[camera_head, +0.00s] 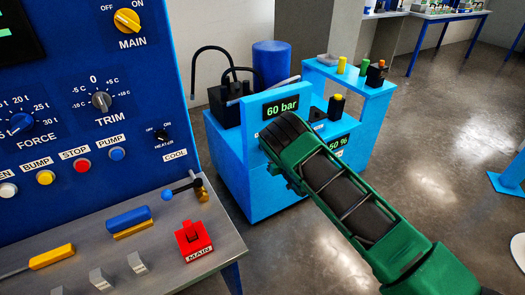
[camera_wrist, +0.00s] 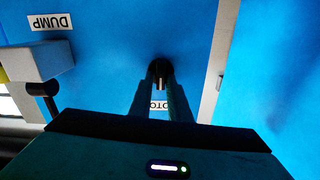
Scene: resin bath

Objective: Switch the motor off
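The motor switch (camera_wrist: 160,68) is a small dark round knob with a lighter bar, on the blue panel in the wrist view. Its label (camera_wrist: 158,106) is upside down and partly covered by my fingers, with only "OTO" readable. My gripper (camera_wrist: 161,84) is right at the knob, one finger on each side. I cannot tell whether the fingers touch the bar. In the head view my green arm reaches the front of the blue hydraulic unit (camera_head: 268,190). My gripper and the motor switch are hidden there behind the arm's end.
A "DUMP" label (camera_wrist: 50,22) and a grey block (camera_wrist: 35,60) with a black stem are left in the wrist view. The unit's display (camera_head: 282,107) reads 60 bar. The control console (camera_head: 100,180) stands left. Open floor (camera_head: 440,150) lies right.

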